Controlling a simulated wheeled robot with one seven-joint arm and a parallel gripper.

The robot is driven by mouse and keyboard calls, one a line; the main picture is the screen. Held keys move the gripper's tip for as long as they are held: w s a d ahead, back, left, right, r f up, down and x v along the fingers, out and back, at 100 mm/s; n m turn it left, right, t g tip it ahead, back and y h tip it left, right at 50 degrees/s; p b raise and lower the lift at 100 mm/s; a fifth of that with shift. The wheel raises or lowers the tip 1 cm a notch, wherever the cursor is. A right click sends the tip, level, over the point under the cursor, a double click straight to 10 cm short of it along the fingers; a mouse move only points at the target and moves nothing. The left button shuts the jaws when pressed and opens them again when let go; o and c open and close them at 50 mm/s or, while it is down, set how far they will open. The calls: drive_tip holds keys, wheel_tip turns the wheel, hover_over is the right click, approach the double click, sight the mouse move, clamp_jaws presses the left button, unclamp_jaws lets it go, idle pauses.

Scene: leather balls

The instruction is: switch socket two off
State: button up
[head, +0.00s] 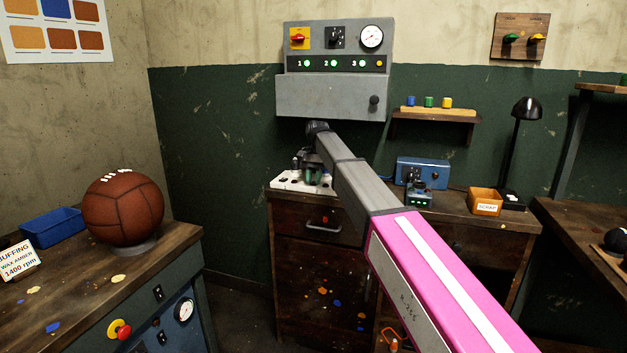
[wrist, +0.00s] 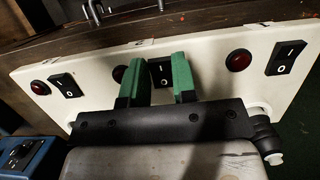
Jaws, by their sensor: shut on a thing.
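A white socket strip (wrist: 215,55) lies on the wooden cabinet and also shows in the head view (head: 285,183). In the wrist view it carries a row of black rocker switches, each with a round red lamp. The middle switch (wrist: 161,71), by a faint mark like a 2, sits between the two green fingers of my gripper (wrist: 162,65). The gripper is shut on this switch; the fingers hide its sides. The middle lamp (wrist: 119,74) is partly hidden by the left finger. My gripper also shows over the strip in the head view (head: 312,175).
A right switch (wrist: 287,57) and a left switch (wrist: 67,85) flank the middle one. A grey panel (head: 330,95) hangs on the wall above.

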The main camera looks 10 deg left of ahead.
drive_tip(key=o, duration=0.6)
drive_tip(key=shift+o, duration=0.2)
